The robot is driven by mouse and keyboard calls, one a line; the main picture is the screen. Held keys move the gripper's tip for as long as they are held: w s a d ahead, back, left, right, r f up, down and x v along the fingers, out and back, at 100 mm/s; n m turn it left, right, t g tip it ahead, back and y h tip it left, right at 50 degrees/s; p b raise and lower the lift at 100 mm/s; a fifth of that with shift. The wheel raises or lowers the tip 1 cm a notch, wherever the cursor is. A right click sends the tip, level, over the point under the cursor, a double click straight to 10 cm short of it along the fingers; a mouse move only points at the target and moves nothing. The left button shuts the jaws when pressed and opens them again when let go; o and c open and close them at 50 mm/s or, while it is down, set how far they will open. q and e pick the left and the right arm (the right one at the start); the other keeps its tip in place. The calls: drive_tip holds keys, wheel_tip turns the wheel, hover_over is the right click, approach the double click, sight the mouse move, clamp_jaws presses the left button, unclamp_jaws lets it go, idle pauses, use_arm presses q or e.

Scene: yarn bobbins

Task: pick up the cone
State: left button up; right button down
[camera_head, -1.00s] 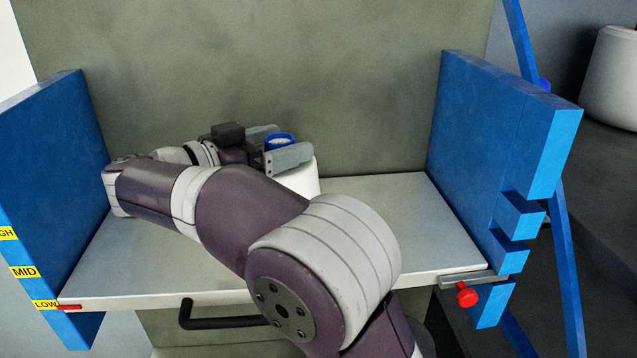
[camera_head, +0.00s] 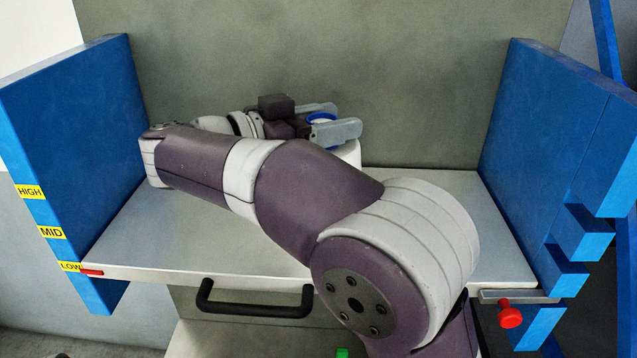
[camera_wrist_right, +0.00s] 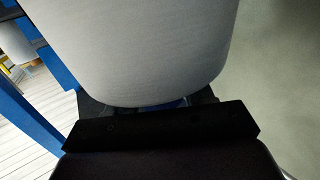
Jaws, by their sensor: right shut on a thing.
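The cone is a white yarn bobbin (camera_head: 352,152) with a blue ring at its top, at the back of the shelf board in the head view. My right gripper (camera_head: 338,118) is shut on the cone's blue top, one finger on each side. My right arm hides most of the cone's body and its base, so I cannot tell whether it touches the board. In the right wrist view the cone's pale body (camera_wrist_right: 130,50) fills the upper middle, just beyond the dark gripper body. My left gripper is not in view.
The pale shelf board (camera_head: 130,245) lies between a left blue panel (camera_head: 75,150), labelled HIGH, MID and LOW, and a right blue panel (camera_head: 545,140). A grey-green wall (camera_head: 420,70) stands close behind. A black handle (camera_head: 255,310) and red knob (camera_head: 510,315) are in front.

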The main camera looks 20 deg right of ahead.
drive_tip(key=shift+w+d, duration=0.1)
drive_tip(key=shift+d, duration=0.4)
drive_tip(key=shift+a+r, duration=0.1)
drive_tip(key=shift+a, duration=0.05)
wheel_tip(320, 180, up, 9)
drive_tip(key=shift+b, duration=0.5)
drive_tip(key=shift+a+r, duration=0.2)
drive_tip(key=shift+r, duration=0.2)
drive_tip(key=shift+d, duration=0.15)
